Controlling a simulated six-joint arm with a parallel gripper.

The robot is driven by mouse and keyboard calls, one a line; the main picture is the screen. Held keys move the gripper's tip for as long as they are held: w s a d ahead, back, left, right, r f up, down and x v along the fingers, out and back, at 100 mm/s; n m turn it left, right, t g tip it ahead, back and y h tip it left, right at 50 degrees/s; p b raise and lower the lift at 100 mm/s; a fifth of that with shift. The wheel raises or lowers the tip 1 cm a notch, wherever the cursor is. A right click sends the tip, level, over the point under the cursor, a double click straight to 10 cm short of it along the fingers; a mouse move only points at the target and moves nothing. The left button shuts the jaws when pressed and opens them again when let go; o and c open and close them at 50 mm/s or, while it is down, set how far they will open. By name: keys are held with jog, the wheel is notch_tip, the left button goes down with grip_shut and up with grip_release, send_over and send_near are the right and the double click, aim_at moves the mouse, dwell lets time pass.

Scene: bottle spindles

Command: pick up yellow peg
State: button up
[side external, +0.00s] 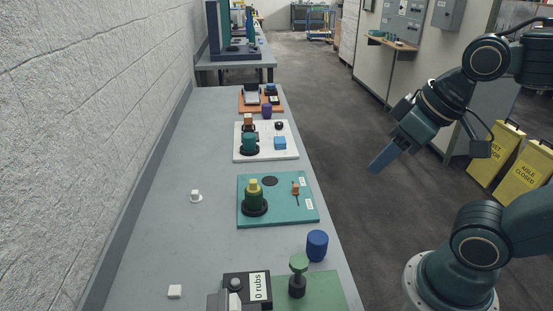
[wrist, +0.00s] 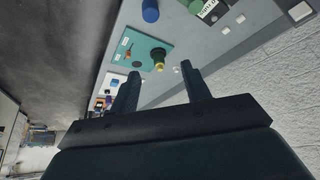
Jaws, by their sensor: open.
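My gripper (side external: 379,160) is in the air to the right of the table, apart from the peg and well above the floor. In the wrist view its two fingers (wrist: 160,75) are spread with nothing between them.
A blue cylinder (side external: 317,245) stands near the table's right edge. A green mushroom-shaped part (side external: 298,263) and a counter box (side external: 246,288) are at the front. A white board (side external: 266,156) with several parts lies behind. A rough white wall (side external: 90,110) runs along the left.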

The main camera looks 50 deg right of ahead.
jog(key=w+d+r+n+g, duration=0.1)
jog(key=w+n, duration=0.1)
jog(key=w, duration=0.7)
jog(key=w+d+r+n+g, duration=0.1)
jog(key=w+r+n+g, duration=0.1)
jog(key=w, duration=0.8)
jog(key=w+d+f+n+g, duration=0.2)
jog(key=w+f+n, duration=0.3)
jog(key=w+f, duration=0.9)
jog(key=w, duration=0.3)
jog(key=shift+w+d+g, duration=0.25)
jog(key=shift+d+g, duration=0.05)
jog(key=shift+d, duration=0.1)
